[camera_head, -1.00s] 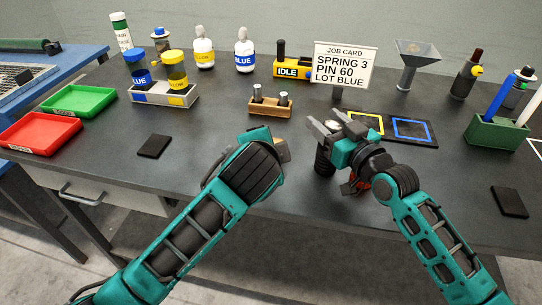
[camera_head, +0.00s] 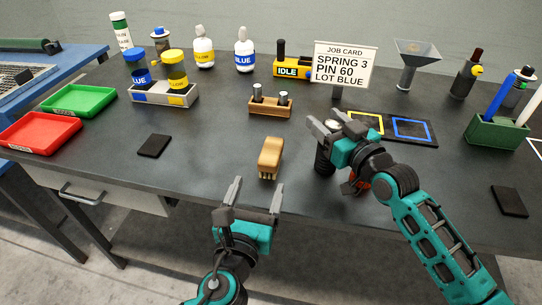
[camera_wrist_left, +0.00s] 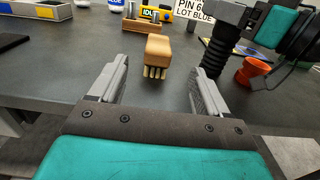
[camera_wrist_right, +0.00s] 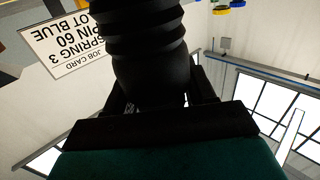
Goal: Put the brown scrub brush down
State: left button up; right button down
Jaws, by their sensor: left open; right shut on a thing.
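The brown scrub brush (camera_head: 270,152) stands on the dark table, pale bristles down, near the table's front middle. It also shows in the left wrist view (camera_wrist_left: 158,48), ahead of the fingers and apart from them. My left gripper (camera_head: 256,188) is open and empty, in front of the brush at the table's front edge. My right gripper (camera_head: 326,124) is shut on a black ribbed thing (camera_head: 323,161), right of the brush. That ribbed thing fills the middle of the right wrist view (camera_wrist_right: 148,50).
An orange cup-like thing (camera_wrist_left: 252,72) is beside the right gripper. A wooden block with two pegs (camera_head: 270,107) stands behind the brush. A dark pad (camera_head: 154,146) lies to the left. The table between pad and brush is clear.

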aim_at(266, 165)
pick_arm(q)
jog(key=x, duration=1)
jog(key=shift+f, duration=0.3)
jog(key=c, duration=1.2)
jog(key=shift+r, duration=5.05)
